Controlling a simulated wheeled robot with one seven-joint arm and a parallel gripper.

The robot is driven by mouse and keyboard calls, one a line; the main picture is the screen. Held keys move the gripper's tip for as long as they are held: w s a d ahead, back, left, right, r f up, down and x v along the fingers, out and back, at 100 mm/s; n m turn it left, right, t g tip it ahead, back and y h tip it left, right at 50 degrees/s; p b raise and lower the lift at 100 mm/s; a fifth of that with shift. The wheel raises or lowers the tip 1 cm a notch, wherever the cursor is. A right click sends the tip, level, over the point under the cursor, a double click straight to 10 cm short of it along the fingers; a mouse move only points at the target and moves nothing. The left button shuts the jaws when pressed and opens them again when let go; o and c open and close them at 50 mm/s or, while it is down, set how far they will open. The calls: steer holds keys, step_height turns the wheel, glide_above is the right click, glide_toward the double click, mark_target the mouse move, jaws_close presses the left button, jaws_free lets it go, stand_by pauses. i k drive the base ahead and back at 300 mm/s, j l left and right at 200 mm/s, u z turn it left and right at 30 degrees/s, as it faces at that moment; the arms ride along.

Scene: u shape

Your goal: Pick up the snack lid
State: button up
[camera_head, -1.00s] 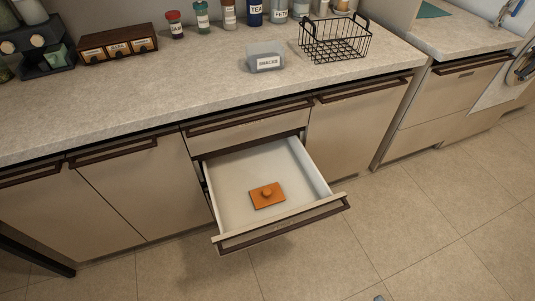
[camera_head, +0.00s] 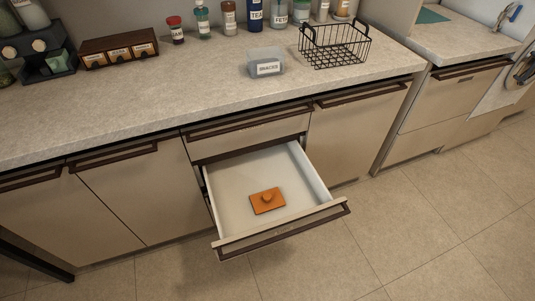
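An orange square lid with a round knob (camera_head: 267,201) lies flat, knob up, on the white floor of an open drawer (camera_head: 235,180). A small grey see-through container labelled "SNACKS" (camera_head: 266,63) stands on the counter above, with no lid visible on it. My gripper is not in view.
The drawer juts out from the cabinets (camera_head: 110,205) over the tiled floor (camera_head: 400,220). On the counter (camera_head: 200,85) stand a black wire basket (camera_head: 335,46), a brown box with small drawers (camera_head: 119,50) and several labelled jars along the wall. The floor in front is clear.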

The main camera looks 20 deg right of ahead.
mark_target(264, 202)
steer(key=i+j+u, duration=0.15)
steer(key=i, duration=0.3)
steer(key=i+j+u, duration=0.15)
steer(key=i+j, duration=0.2)
steer(key=i+j+u, duration=0.15)
steer(key=i, duration=0.35)
